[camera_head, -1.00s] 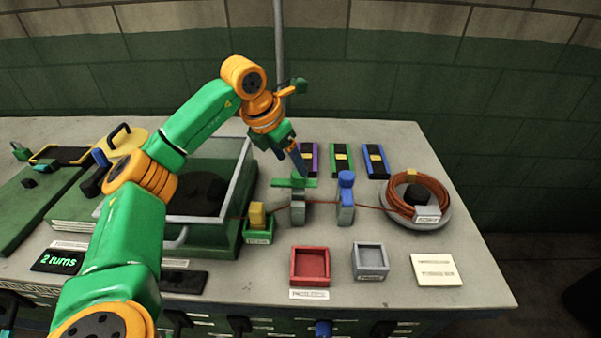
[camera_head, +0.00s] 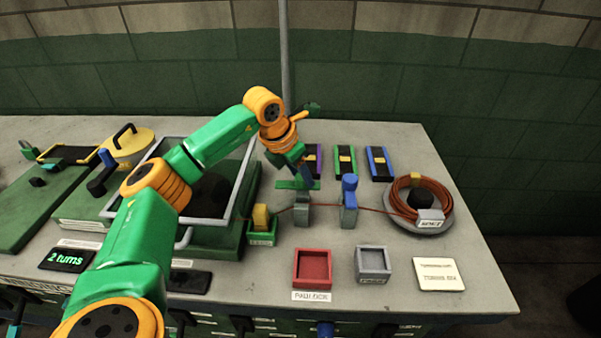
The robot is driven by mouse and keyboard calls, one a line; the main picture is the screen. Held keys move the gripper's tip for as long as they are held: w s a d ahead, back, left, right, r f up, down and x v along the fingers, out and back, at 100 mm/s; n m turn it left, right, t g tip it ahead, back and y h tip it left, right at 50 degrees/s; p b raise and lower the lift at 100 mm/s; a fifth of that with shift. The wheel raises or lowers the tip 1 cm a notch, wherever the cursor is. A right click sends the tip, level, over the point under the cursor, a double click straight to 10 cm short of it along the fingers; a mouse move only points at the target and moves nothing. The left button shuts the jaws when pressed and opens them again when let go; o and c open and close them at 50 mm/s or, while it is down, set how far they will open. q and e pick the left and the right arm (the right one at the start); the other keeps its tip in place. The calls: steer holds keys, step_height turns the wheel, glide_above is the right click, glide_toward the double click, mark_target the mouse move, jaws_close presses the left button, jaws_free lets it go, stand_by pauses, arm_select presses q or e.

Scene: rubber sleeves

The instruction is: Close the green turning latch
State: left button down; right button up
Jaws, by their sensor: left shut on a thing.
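The green turning latch (camera_head: 286,184) is a flat green bar on top of a grey post (camera_head: 302,212) near the middle of the bench. The bar lies crosswise, reaching out on both sides of the post. My left gripper (camera_head: 305,178) reaches down from above and is shut on the latch. Its fingers hide part of the latch's middle, so the grip is only partly visible.
A similar post with an upright blue handle (camera_head: 349,184) stands just right. A red cable runs past both posts to a coil (camera_head: 436,190). A green box with a yellow block (camera_head: 261,217) stands left. Red (camera_head: 312,268) and grey (camera_head: 373,263) trays lie in front.

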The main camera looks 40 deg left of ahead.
arm_select(q)
steer(key=n, duration=0.2)
steer(key=n+y, duration=0.1)
steer(key=n, duration=0.1)
steer(key=shift+d+y, duration=0.15)
steer(key=shift+y, duration=0.15)
steer(key=n+y, duration=0.1)
steer(key=n, duration=0.2)
steer(key=n+y, duration=0.1)
steer(key=n, duration=0.1)
steer(key=shift+w+d+r+n+b, duration=0.1)
steer(key=shift+d+n+b, duration=0.05)
steer(key=shift+n+b, duration=0.25)
steer(key=n+g+y, duration=0.1)
steer(key=n, duration=0.3)
steer(key=shift+w+g, duration=0.1)
steer(key=shift+g, duration=0.3)
steer(key=shift+n+g+y+p, duration=0.45)
steer(key=shift+n+g, duration=0.15)
steer(key=shift+n, duration=1.4)
steer(key=shift+c, duration=1.9)
jaws_free()
steer(key=shift+w, duration=0.1)
